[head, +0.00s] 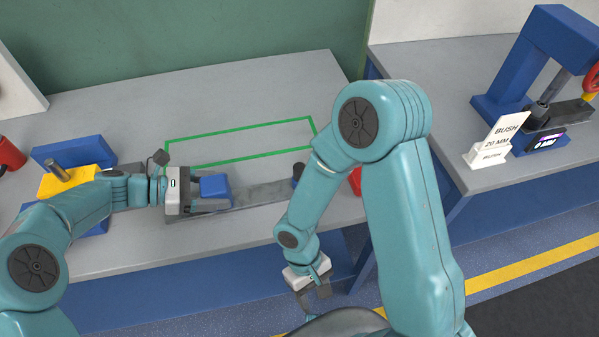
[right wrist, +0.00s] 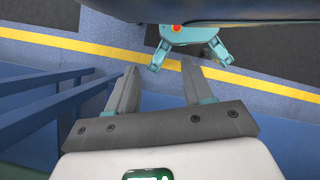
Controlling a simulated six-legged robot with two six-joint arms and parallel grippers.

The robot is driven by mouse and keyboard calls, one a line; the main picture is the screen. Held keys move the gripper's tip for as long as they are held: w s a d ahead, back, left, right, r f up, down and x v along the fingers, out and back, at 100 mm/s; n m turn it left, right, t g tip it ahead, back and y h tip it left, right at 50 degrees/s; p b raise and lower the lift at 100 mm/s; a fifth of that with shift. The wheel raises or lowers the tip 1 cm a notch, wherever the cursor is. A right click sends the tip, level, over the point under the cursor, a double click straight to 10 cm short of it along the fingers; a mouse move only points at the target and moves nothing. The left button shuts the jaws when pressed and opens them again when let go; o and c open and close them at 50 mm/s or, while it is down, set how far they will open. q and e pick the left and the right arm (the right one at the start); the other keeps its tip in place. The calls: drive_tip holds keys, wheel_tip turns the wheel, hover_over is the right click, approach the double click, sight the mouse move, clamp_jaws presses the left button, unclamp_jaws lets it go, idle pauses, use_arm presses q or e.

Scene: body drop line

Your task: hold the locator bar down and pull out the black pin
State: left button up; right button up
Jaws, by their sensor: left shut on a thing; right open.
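The locator bar (head: 262,194) is a long flat grey bar lying on the grey bench in the head view. A blue block (head: 214,186) sits at its left part. My left gripper (head: 215,191) is shut on the blue block; its fingers partly hide the bar's left end. The black pin (head: 298,170) stands upright at the bar's right end, partly behind my right arm. My right gripper (head: 315,294) is low, in front of the bench edge and apart from the pin. In the right wrist view it (right wrist: 160,80) is open and empty, with floor beyond its fingers.
A green outlined rectangle (head: 240,130) marks clear bench behind the bar. A blue and yellow fixture (head: 70,180) stands left, and a red item (head: 355,181) lies right of the pin. Another bench at right holds a blue press (head: 545,50) and a sign (head: 500,135).

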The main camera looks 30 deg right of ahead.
sight(300, 166)
drive_tip(key=w+d+r+h, duration=0.5)
drive_tip(key=w+d+r, duration=0.1)
drive_tip(key=r, duration=0.3)
drive_tip(key=w+a+r+y, duration=0.1)
drive_tip(key=w+r, duration=0.2)
drive_tip(key=w+a+r+y, duration=0.1)
drive_tip(key=w+a+r, duration=0.1)
drive_tip(key=w+r, duration=0.1)
drive_tip(key=w+a+r+n+y, duration=0.1)
drive_tip(key=w+a+r+y, duration=0.1)
drive_tip(key=r, duration=0.1)
drive_tip(key=shift+w, duration=0.4)
drive_tip(key=w+d+r+t, duration=0.1)
drive_tip(key=w+d+r, duration=0.1)
drive_tip(key=w+d+r+t, duration=0.2)
drive_tip(key=r, duration=0.1)
drive_tip(key=w+d+r+t, duration=0.2)
drive_tip(key=d+r, duration=0.1)
drive_tip(key=shift+w+d+r+n+y, duration=0.1)
drive_tip(key=shift+w+r+n+y, duration=0.1)
drive_tip(key=shift+w+n+y, duration=0.1)
drive_tip(key=shift+d, duration=0.2)
drive_tip(key=shift+f, duration=0.35)
wheel_tip(300, 166, down, 8)
drive_tip(key=shift+f, duration=0.1)
